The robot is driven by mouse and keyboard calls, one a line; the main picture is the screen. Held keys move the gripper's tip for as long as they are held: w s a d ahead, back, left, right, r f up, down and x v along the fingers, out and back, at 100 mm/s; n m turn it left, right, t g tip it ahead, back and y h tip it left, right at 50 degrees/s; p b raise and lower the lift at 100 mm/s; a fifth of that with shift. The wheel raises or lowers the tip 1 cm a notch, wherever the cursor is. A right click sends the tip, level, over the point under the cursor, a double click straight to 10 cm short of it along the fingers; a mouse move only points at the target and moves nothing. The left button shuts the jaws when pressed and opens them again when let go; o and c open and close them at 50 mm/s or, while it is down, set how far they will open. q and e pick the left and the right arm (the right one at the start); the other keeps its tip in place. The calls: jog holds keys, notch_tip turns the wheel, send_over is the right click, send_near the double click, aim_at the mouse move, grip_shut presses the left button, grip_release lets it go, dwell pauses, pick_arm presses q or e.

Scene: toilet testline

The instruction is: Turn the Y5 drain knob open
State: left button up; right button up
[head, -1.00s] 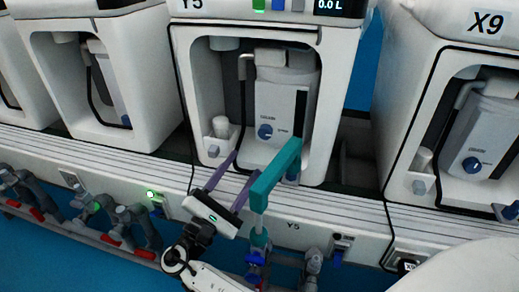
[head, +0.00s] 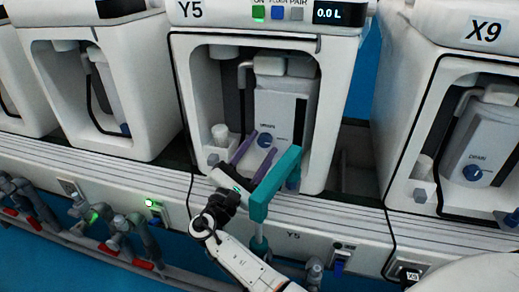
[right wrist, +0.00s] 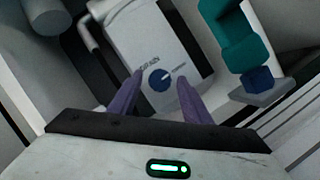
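The Y5 drain knob (head: 266,140) is a round blue dial with a white mark on the front of a grey-white unit (head: 282,108) inside the Y5 bay. It also shows in the right wrist view (right wrist: 159,78), between and beyond my purple fingers. My right gripper (head: 258,146) is open, its two fingers pointing at the knob from the front and below. In the right wrist view the open fingers (right wrist: 159,90) have a gap between them, and I see no contact with the knob. My left gripper is not in view.
A teal bent pipe (head: 275,182) rises in front of the bay, close to the right of my gripper. The bay's white frame (head: 324,130) surrounds the unit. A white cylinder (head: 220,134) stands inside at left. Neighbouring bay X9 (head: 470,160) has a similar knob.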

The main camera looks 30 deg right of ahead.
jog(key=c, duration=0.8)
jog(key=shift+f+m+g+b, duration=0.1)
jog(key=shift+m+g+b, duration=0.3)
jog(key=shift+m+b, duration=0.2)
jog(key=shift+c, duration=0.2)
jog(key=o, duration=0.9)
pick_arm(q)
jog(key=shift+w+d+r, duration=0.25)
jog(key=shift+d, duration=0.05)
pick_arm(e)
jog(key=shift+o, duration=0.7)
jog(key=p+v, duration=0.1)
jog(key=v, duration=0.9)
jog(key=shift+a, duration=0.15)
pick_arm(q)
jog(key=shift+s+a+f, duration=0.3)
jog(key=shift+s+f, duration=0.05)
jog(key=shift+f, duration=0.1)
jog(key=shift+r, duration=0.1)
